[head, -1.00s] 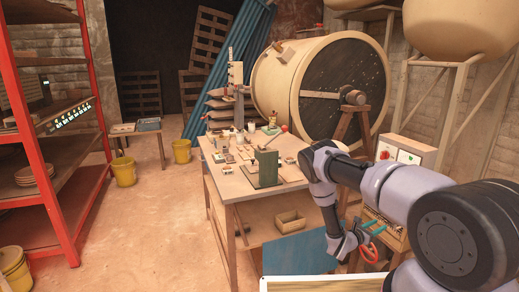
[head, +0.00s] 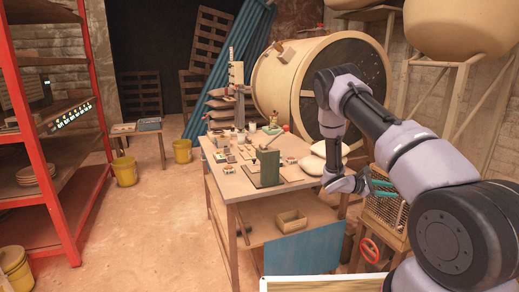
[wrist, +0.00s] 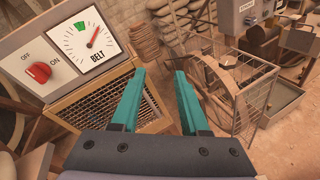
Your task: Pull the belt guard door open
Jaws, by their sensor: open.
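The belt guard door appears to be the wood-framed wire mesh panel (wrist: 105,106) under the belt control box (wrist: 75,50) in the wrist view. The same mesh (head: 388,212) shows in the head view beside the bench, partly behind my arm. It looks closed, but its free edge and any handle are not clear. My gripper (wrist: 159,72) has two teal fingers apart with nothing between them. In the wrist view its left finger overlaps the mesh's right side; contact cannot be told. In the head view my gripper (head: 383,188) is just above the mesh.
A red handwheel (head: 369,250) sits low by the mesh. The workbench (head: 225,188) with a green device (head: 268,165) and small items stands to the left. A large drum (head: 290,85) is behind. A wire-sided wheel frame (wrist: 225,90) stands right of my fingers.

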